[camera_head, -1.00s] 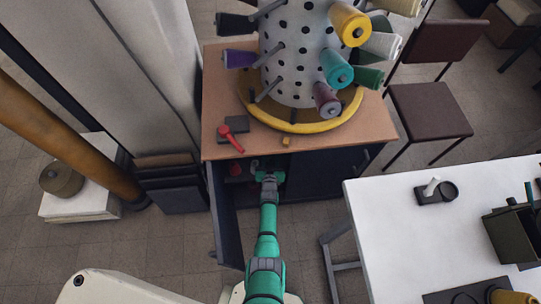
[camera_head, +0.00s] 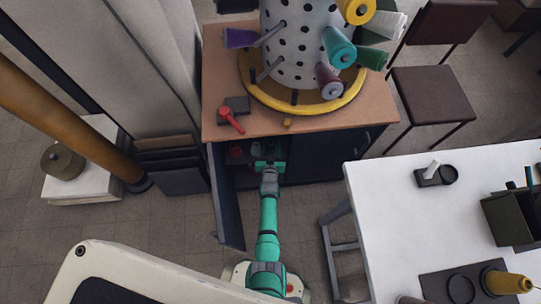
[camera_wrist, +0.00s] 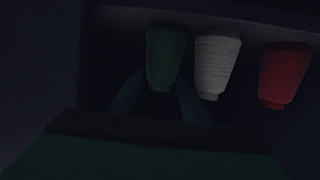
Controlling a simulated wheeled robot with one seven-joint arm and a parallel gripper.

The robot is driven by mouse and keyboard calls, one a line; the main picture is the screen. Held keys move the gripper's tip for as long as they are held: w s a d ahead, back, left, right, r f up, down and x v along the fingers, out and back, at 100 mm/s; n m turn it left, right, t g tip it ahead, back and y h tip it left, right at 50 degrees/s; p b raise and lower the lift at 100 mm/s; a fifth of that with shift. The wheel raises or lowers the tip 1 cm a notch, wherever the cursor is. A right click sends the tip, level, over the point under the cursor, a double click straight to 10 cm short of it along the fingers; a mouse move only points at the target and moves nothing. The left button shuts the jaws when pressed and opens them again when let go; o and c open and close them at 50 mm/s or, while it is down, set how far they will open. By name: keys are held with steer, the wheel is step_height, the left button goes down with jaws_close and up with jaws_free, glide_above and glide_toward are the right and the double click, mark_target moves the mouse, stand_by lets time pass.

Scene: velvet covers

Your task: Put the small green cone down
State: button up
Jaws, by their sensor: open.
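The small green cone (camera_wrist: 165,57) stands inside the dark cabinet, seen in the wrist view with its wide end toward the top of the picture. My gripper (camera_wrist: 159,82) is open, with one finger to each side of the cone's narrow end. The fingers look apart from the cone, but the dark hides any contact. In the head view my gripper (camera_head: 268,166) is at the cabinet (camera_head: 310,165) opening, and the green cone cannot be made out there.
A white cone (camera_wrist: 215,60) stands close beside the green one, and a red cone (camera_wrist: 284,75) beyond it. The cabinet's open door (camera_head: 228,200) is left of my arm. A white table (camera_head: 400,240) is at right. A large spool stand (camera_head: 300,50) sits on the cabinet top.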

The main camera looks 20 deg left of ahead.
steer(key=s+d+r+h, duration=0.1)
steer(key=s+d+r, duration=0.35)
steer(key=s, duration=0.45)
steer(key=s+d+r+m, duration=0.1)
steer(key=s+d+r, duration=0.3)
steer(key=s, duration=0.6)
steer(key=s+d+r+h, duration=0.1)
steer(key=s+d+r, duration=0.2)
steer(key=s+r, duration=0.45)
steer(key=s+d+r+m+h, duration=0.1)
steer(key=s+r, duration=0.6)
steer(key=r, duration=0.3)
steer(key=s+d+r+m+t, duration=0.1)
steer(key=s+d+r, duration=0.1)
steer(key=s+r, duration=0.5)
step_height(320, 180, up, 4)
steer(key=shift+d+f+h, duration=0.15)
steer(key=shift+d+h, duration=0.15)
steer(key=shift+h, duration=0.1)
